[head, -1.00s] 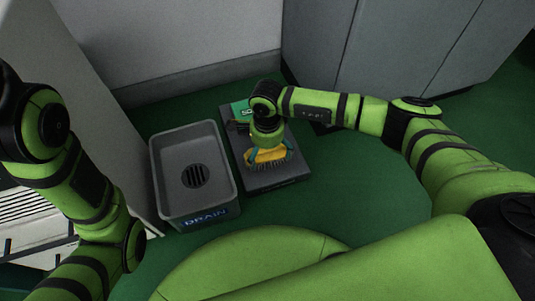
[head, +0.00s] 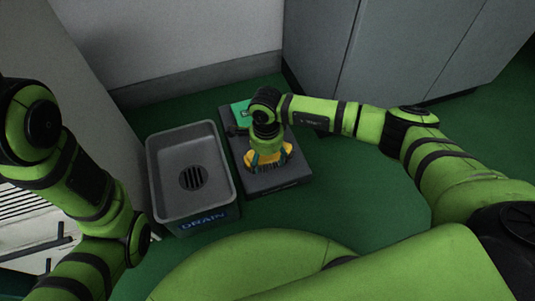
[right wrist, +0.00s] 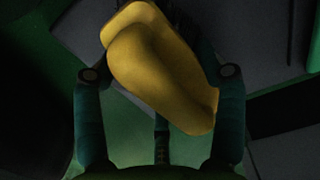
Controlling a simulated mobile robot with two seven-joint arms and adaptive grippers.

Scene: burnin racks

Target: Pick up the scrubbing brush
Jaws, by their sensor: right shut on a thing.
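The scrubbing brush has a yellow body (head: 288,151) and dark bristles facing down. In the head view it is at the front part of a dark grey platform (head: 290,178), partly hidden by my right gripper. My right gripper (head: 268,160) points down from above and is shut on the brush. In the right wrist view the yellow body (right wrist: 155,65) lies slantwise between the two teal fingers (right wrist: 160,100). I cannot tell whether the bristles touch the platform. My left arm shows at the left, but its gripper is out of view.
A grey drain basin (head: 153,170) with a round slotted grate and a "DRAIN" label stands just left of the platform. A green label (head: 241,112) lies at the platform's back. Grey cabinets (head: 420,50) stand behind at the right. Green floor (head: 350,185) is clear to the right.

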